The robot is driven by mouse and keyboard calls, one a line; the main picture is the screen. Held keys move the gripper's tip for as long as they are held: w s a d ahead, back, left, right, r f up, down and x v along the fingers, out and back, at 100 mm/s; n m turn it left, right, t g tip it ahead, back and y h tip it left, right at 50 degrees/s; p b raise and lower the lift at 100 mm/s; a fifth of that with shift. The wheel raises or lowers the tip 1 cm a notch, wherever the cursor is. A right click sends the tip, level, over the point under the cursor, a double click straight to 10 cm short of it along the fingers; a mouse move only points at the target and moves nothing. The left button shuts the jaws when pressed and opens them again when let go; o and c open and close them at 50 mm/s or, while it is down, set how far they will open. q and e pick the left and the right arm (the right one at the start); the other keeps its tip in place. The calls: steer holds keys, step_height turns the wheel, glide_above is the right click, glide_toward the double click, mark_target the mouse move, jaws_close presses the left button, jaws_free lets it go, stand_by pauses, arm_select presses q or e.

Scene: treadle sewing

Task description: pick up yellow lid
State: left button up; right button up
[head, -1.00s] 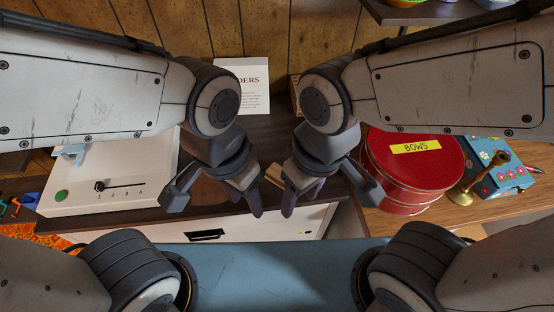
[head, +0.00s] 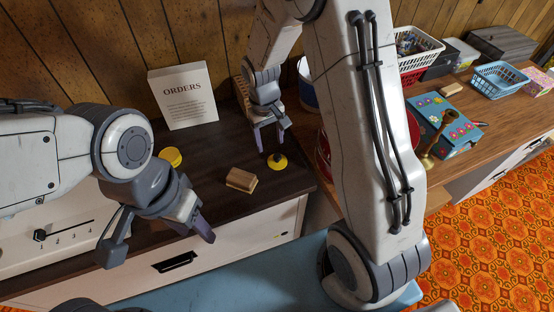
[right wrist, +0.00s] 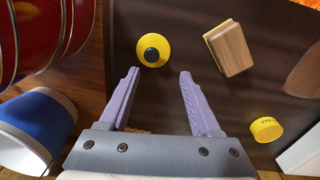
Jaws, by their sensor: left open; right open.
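The yellow lid (head: 277,161) is a small disc with a black knob, lying on the dark wooden top near its right end. It also shows in the right wrist view (right wrist: 142,60), just beyond the fingertips. My right gripper (head: 271,139) is open and points down over the dark top beside the lid. In the right wrist view the gripper (right wrist: 159,73) has nothing between its fingers, and the lid lies roughly in line with the gap. My left gripper (head: 160,240) is open and empty near the front edge of the dark top.
A wooden block (head: 241,180) lies left of the lid. A second yellow round object (head: 170,157) sits farther left, near the ORDERS card (head: 183,97). A red tin (right wrist: 40,35) and a blue-and-white container (right wrist: 35,125) stand close to my right gripper. A blue basket (head: 500,78) stands farther right.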

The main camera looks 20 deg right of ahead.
mark_target(274, 158)
steer(key=shift+f, duration=0.95)
steer(key=f, duration=0.4)
steer(key=shift+s+d+f, duration=0.1)
steer(key=shift+s+d, duration=0.3)
steer(key=shift+f, duration=0.55)
steer(key=c, duration=1)
steer(key=shift+w+r, duration=0.1)
